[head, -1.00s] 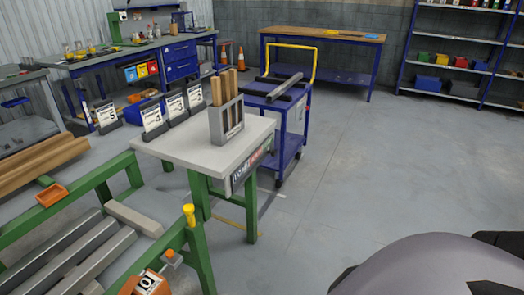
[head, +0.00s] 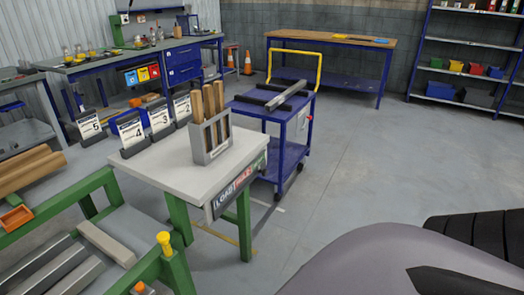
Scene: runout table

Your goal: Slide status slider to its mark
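I cannot make out the status slider or its mark. A small table (head: 165,170) with a pale top and green legs stands left of centre. On its front edge is a sign board (head: 236,190) that reads as load rules, with a dark and a red part; small details on it are too small to tell. A grey holder (head: 211,142) with several wooden sticks stands on the top. Numbered cards (head: 131,131) stand along its back edge. Neither gripper is in view; a grey rounded part of mine with black pieces fills the lower right.
A blue trolley (head: 284,150) stands just behind the small table. The floor (head: 370,165) to the right is clear.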

